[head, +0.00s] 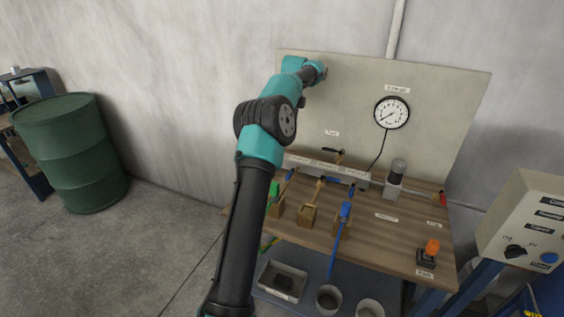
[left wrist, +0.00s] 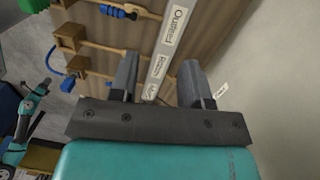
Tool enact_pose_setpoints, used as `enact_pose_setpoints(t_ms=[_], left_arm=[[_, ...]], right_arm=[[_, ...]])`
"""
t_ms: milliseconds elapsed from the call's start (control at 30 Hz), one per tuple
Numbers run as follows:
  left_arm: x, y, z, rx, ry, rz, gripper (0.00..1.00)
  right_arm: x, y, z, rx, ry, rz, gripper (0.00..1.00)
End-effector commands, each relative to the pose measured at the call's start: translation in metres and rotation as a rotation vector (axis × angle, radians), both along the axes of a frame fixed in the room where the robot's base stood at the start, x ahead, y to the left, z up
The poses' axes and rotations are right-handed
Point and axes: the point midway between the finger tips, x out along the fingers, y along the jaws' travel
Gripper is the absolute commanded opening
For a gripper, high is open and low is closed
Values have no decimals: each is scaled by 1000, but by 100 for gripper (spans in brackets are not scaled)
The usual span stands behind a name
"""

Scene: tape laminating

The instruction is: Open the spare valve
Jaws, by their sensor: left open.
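I cannot tell which valve is the spare one. A small valve with a black lever (head: 340,152) sits on the backboard under an unreadable label. My left arm reaches up across the bench's left side. My left gripper (left wrist: 160,82) is open and empty, its fingers apart over the strip; the head view hides its fingers. My right gripper is not visible.
A pressure gauge (head: 391,113) hangs on the backboard (head: 450,110). Wooden blocks (head: 307,214) and a blue hose (head: 337,245) are at the bench front. An orange-topped button (head: 431,248) stands right, beside a control box (head: 525,225). A green drum (head: 70,152) stands left.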

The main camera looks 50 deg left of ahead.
Motion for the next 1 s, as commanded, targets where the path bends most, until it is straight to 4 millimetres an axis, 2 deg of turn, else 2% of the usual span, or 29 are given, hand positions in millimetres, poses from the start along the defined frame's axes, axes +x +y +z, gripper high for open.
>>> enact_pose_setpoints(t_ms=[33,100,200,667,1000], left_arm=[[-16,14,-1,-27,33,-16,43],[-32,23,-1,-58,64,-44,43],[-42,29,0,-81,85,-67,43],[-43,29,-3,-84,89,-70,43],[-49,26,-32,-84,90,-69,43]], right_arm=[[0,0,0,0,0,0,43],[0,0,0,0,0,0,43],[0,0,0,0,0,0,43],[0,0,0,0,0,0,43],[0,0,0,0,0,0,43]])
